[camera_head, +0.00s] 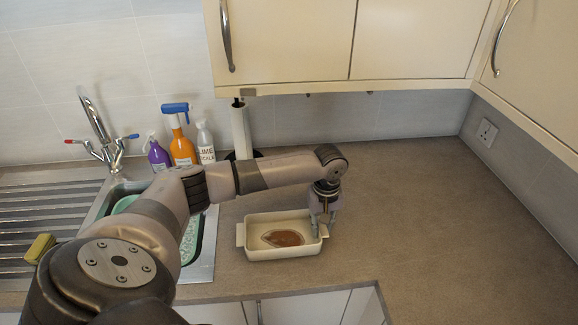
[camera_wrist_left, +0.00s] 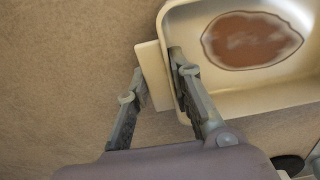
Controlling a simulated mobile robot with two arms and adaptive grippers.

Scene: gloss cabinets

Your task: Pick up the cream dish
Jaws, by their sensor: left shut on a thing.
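The cream dish (camera_head: 262,252) is a rectangular baking dish with a tab handle at each end. It sits on the brown worktop, with a brown patch (camera_head: 283,238) on its inner floor. In the left wrist view the dish (camera_wrist_left: 285,97) fills the upper right. My left gripper (camera_head: 321,230) is at the dish's right end, pointing down. In the wrist view the left gripper (camera_wrist_left: 158,80) has one finger inside the dish and one outside, shut on the end wall and its handle. My right gripper is in neither view.
A sink (camera_head: 207,250) with a green tub lies left of the dish. Purple, orange and white bottles (camera_head: 182,150) stand behind it. Wall cabinets (camera_head: 410,40) hang above. The worktop (camera_head: 440,230) is clear to the right.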

